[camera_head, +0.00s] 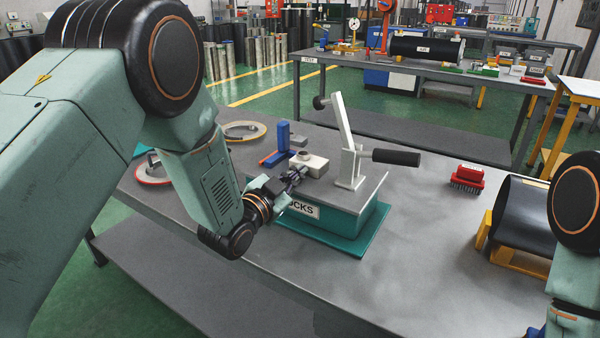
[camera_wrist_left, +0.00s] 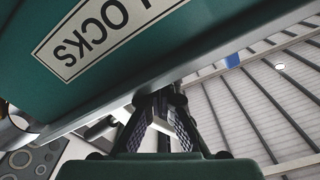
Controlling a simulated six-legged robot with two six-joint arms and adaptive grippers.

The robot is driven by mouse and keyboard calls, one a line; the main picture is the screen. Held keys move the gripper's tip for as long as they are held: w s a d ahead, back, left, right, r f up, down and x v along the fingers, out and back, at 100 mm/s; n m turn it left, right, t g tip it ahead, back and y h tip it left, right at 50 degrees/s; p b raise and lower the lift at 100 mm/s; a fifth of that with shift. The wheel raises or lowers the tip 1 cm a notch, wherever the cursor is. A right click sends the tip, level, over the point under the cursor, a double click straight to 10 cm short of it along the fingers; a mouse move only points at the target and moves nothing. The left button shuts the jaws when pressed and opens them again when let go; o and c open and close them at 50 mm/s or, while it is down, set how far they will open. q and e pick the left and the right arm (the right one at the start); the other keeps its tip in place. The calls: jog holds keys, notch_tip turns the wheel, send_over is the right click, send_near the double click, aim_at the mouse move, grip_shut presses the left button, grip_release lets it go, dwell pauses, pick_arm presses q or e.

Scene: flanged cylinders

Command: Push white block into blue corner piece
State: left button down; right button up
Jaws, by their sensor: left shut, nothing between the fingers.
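The white block (camera_head: 316,165), with a round grey feature on top, sits on the near left part of the fixture's top plate. The blue corner piece (camera_head: 283,136) has a tall upright and a low arm, and stands just behind and to the left of the white block. My left gripper (camera_head: 299,172) is shut and empty, with its fingertips at the near side of the white block; contact cannot be told. In the left wrist view the fingers (camera_wrist_left: 163,100) are close together by the edge of the green fixture base. My right gripper is out of view.
A red brush-like block (camera_head: 467,177) and a black cylinder in a yellow cradle (camera_head: 522,215) are farther right.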

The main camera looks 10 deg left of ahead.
pick_arm(q)
jog(key=shift+w, duration=0.15)
dwell(0.4)
jog(key=shift+p+v, duration=0.6)
jog(key=shift+v, duration=1.95)
